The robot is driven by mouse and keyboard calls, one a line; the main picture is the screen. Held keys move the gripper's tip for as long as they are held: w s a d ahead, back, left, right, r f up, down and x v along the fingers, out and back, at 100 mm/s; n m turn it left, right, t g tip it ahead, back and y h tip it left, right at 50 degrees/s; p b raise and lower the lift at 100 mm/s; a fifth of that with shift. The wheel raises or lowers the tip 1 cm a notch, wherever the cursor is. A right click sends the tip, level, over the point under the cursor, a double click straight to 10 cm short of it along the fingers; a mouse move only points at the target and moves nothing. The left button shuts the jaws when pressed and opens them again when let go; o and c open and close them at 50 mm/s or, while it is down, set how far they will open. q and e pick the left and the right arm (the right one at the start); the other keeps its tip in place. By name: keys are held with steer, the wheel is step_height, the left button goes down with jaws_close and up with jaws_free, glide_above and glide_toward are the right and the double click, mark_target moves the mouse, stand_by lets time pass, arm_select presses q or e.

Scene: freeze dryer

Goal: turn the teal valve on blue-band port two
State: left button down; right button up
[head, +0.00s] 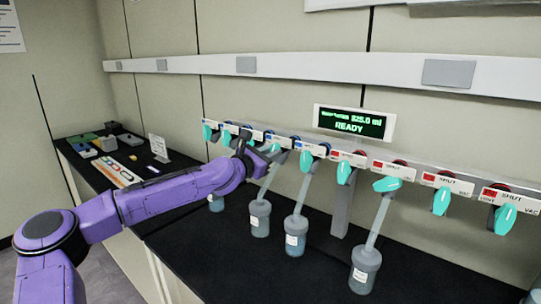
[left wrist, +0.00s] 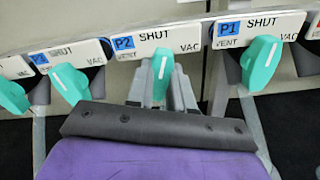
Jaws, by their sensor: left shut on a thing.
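In the left wrist view, the port with blue label P2 (left wrist: 123,42) reads SHUT at top, VENT at left and VAC at right. Its teal valve (left wrist: 162,68) hangs below the label, its white line nearly upright in the picture. My left gripper (left wrist: 163,88) is shut on this valve, a finger on each side, hiding its lower end. The head view shows the left gripper (head: 256,155) at the manifold, with the arm hiding part of the port. My right gripper is not in view.
Teal valves on P3 (left wrist: 68,84) and P1 (left wrist: 262,62) flank the gripper closely. Flasks (head: 296,232) hang below the manifold over the black bench. A display (head: 354,122) above reads READY. Red-band ports (head: 391,166) line the right side. Small items lie at the bench's left.

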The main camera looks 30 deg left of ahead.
arm_select(q)
steer(key=m, duration=0.4)
steer(key=shift+m, duration=0.3)
steer(key=shift+m+b, duration=0.45)
steer(key=shift+m, duration=1.25)
steer(key=c, duration=1)
jaws_free()
steer(key=shift+m, duration=0.3)
